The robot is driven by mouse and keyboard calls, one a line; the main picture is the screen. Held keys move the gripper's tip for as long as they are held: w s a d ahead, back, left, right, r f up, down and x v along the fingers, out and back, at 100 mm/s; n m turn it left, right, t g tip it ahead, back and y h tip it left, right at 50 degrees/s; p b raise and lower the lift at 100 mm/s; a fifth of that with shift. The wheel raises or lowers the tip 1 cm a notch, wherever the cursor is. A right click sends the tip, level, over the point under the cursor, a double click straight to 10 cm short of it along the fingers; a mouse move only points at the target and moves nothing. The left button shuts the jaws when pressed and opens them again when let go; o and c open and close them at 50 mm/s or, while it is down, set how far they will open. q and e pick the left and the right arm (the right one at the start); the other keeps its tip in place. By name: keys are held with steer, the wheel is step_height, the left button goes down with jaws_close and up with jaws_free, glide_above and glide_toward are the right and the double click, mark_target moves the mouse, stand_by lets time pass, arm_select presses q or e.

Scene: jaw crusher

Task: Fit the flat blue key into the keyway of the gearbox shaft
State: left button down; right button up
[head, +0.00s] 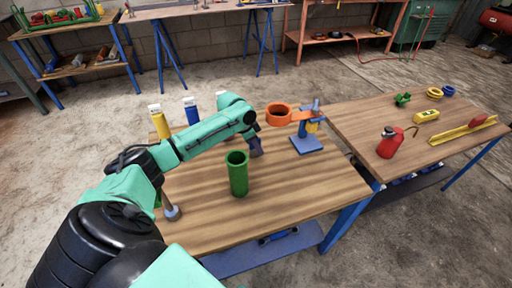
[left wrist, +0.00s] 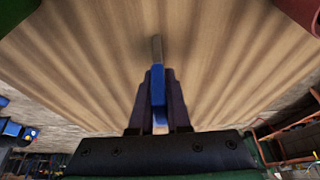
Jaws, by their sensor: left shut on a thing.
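My left gripper (head: 256,152) is low over the near wooden table, behind the green cylinder. In the left wrist view the gripper (left wrist: 158,100) is shut on the flat blue key (left wrist: 158,84), which stands out past the fingertips and points away from the wrist. Bare wood lies beyond its tip; contact with the table cannot be told. The key is too small to make out in the head view. I cannot pick out the gearbox shaft or its keyway for certain. My right gripper is not in view.
A green open cylinder (head: 238,174) stands in front of the gripper. An orange ring (head: 278,115) on a blue stand (head: 307,144) is just right. Yellow (head: 159,120) and blue bottles (head: 191,110) stand behind my arm. A red can (head: 390,143) is on the right table. The front right tabletop is clear.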

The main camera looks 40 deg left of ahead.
arm_select(q)
steer(key=shift+r, duration=0.1)
step_height(320, 180, up, 28)
steer(key=p, duration=0.4)
